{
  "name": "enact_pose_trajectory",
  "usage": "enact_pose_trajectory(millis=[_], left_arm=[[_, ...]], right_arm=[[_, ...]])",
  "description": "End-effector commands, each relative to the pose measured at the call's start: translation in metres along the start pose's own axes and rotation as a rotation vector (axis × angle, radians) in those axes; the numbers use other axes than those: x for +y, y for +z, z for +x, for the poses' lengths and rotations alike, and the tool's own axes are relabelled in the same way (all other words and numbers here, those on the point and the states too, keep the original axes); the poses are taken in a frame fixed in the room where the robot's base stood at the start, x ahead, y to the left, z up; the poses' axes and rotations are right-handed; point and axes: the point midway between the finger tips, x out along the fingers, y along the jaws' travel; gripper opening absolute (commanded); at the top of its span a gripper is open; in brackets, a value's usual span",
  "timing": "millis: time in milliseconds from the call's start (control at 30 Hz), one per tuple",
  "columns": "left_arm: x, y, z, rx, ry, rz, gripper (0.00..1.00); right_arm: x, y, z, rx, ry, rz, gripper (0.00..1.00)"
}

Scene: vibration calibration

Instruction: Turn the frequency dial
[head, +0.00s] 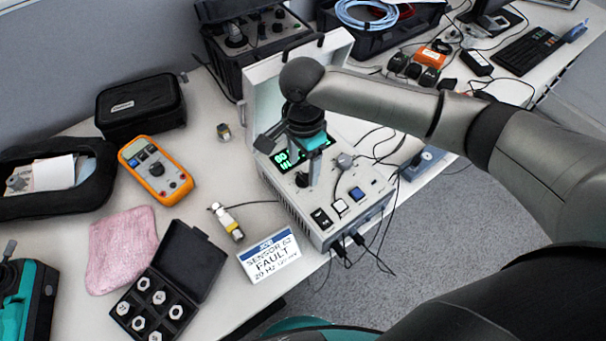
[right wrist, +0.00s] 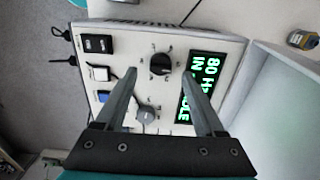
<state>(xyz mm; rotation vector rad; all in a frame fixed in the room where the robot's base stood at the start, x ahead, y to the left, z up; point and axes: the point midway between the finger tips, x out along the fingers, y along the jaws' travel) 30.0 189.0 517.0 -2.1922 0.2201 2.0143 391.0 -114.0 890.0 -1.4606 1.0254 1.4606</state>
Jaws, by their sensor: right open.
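The calibrator unit (head: 284,207) stands on the bench with its lid raised and a lit green display (right wrist: 202,86), which starts with "80 Hz". Its panel has a black dial (right wrist: 161,64) with a pointer mark and a grey knob (right wrist: 147,113), also seen in the head view (head: 344,161). I cannot read which one is labelled frequency. My right gripper (head: 290,164) is open above the panel. In the right wrist view its fingertips (right wrist: 164,78) lie on either side of the black dial, with no clear contact. My left gripper is not in view.
Cables (head: 352,243) hang off the front edge.

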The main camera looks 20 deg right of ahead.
Motion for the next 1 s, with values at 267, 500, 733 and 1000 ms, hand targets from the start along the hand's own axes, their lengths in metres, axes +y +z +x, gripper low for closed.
enact_pose_trajectory(millis=[267,500,733,1000], left_arm=[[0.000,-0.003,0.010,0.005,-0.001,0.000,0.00],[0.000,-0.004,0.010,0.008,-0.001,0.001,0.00],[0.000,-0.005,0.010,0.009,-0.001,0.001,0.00],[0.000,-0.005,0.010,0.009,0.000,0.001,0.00]], right_arm=[[0.000,0.000,0.030,0.000,-0.001,-0.001,0.71],[0.000,0.000,0.031,0.000,-0.002,-0.002,0.71],[0.000,0.000,0.031,0.000,-0.001,-0.001,0.53],[0.000,0.000,0.031,0.000,-0.001,-0.001,0.23]])
